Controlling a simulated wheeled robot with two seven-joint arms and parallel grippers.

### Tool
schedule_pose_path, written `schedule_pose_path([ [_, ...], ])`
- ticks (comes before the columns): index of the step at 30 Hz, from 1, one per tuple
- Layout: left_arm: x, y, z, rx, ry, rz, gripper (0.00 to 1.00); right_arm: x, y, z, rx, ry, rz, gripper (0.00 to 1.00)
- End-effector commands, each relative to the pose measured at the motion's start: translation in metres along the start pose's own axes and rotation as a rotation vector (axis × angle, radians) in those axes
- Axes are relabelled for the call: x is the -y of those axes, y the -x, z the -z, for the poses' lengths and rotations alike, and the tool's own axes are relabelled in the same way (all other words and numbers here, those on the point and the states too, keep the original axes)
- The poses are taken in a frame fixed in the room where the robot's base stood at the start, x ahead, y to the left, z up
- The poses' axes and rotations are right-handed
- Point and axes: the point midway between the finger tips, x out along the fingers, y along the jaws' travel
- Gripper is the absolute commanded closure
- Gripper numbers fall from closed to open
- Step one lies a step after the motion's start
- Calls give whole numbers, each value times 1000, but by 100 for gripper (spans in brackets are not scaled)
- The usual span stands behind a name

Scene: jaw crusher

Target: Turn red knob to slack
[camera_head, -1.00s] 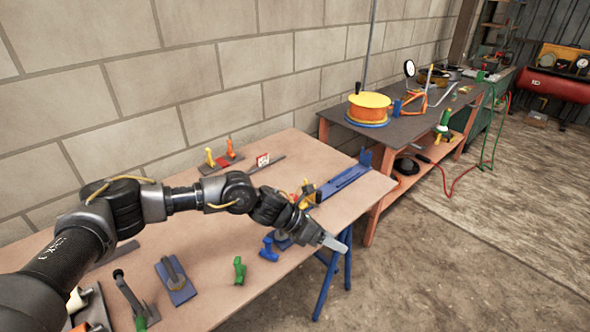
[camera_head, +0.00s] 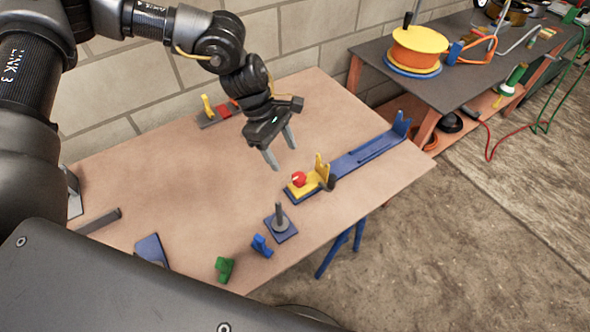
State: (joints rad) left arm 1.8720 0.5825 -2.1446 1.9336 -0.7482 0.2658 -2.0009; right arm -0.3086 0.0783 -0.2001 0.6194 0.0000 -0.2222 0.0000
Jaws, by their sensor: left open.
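The red knob (camera_head: 299,179) sits on the yellow block (camera_head: 311,186) at the near left end of a long blue rail fixture (camera_head: 362,157). A yellow upright plate stands just right of the knob. My left gripper (camera_head: 281,152) points down above the table, up and to the left of the knob in the picture. Its two grey fingers are apart with nothing between them. It does not touch the knob. My right gripper is not in view.
A blue base with a grey post (camera_head: 280,223), a blue piece (camera_head: 262,245) and a green piece (camera_head: 224,268) stand near the table's (camera_head: 180,200) front edge. A bench with an orange reel (camera_head: 415,50) is at the back right. The table's middle is clear.

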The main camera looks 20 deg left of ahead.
Motion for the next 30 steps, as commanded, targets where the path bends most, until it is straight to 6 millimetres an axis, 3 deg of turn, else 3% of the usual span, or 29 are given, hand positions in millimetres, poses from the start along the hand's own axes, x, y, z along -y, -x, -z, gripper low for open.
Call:
schedule_pose_path([
  [5, -4, -37, 2, -2, 4, 11, 41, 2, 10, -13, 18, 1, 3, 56],
  [12, -4, -76, 3, 0, 8, 9, 41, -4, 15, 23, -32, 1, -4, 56],
  [15, -5, -86, 3, 0, 6, 8, 41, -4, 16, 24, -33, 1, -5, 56],
  [27, -4, -93, 3, 1, 7, 6, 41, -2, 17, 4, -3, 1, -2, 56],
  [30, -4, -93, 3, 1, 7, 6, 54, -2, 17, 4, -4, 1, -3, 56],
])
